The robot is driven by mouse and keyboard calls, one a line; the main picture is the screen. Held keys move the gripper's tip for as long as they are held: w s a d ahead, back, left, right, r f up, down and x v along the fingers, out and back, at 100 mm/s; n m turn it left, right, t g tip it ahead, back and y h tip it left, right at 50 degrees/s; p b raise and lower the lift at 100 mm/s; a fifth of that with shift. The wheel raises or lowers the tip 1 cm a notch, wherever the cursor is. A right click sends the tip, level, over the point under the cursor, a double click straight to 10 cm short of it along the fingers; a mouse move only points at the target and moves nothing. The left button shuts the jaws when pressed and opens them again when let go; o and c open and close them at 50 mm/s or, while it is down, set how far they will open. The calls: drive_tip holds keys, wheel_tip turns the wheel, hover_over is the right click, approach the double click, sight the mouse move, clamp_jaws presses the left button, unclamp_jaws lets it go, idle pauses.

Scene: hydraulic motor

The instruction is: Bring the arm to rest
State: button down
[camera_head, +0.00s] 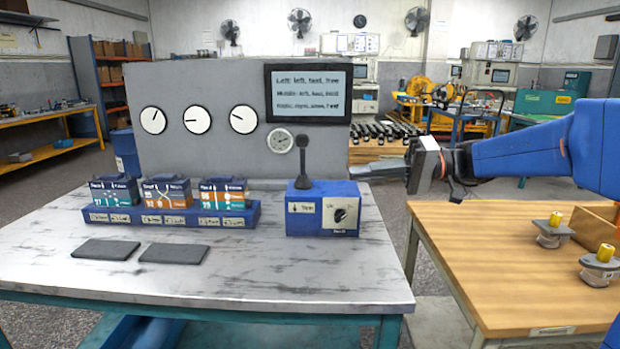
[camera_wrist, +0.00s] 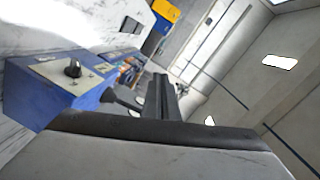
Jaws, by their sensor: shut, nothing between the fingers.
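My arm reaches in from the right in the head view. My gripper (camera_head: 378,172) points left, its fingers shut with nothing between them. It is in the air to the right of the blue control box (camera_head: 320,222), apart from it. The box carries a black lever (camera_head: 303,160) standing upright and a dark knob (camera_head: 341,215) on its front. In the wrist view my gripper's fingers (camera_wrist: 165,98) show as a dark shape at the middle, and the blue box (camera_wrist: 50,90) with its knob (camera_wrist: 73,68) lies to the left.
A grey panel (camera_head: 215,90) with dials and a dark screen (camera_head: 308,92) stands at the back of the grey table (camera_head: 250,285). A blue rack (camera_head: 165,217) holds three labelled blocks. Two dark pads (camera_head: 108,250) lie in front. The wooden table (camera_head: 480,250) at right holds yellow-topped parts (camera_head: 599,263).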

drive_tip(key=s+d+f+m+h, duration=0.3)
drive_tip(key=s+f+h, duration=0.5)
drive_tip(key=s+f, duration=0.7)
drive_tip(key=s+d+f+m+t+h, duration=0.1)
drive_tip(key=s+d+f+t+h, duration=0.1)
drive_tip(key=s+d+f+h, duration=0.2)
drive_tip(key=s+d+f+t+h, duration=0.2)
drive_tip(key=s+d+f+h, duration=0.2)
drive_tip(key=d, duration=0.6)
wheel_tip(320, 180, down, 3)
drive_tip(key=shift+s+d+r+m+t+h, duration=0.15)
drive_tip(key=shift+s+m+t+h, duration=0.25)
drive_tip(key=shift+s, duration=0.85)
idle(0.4)
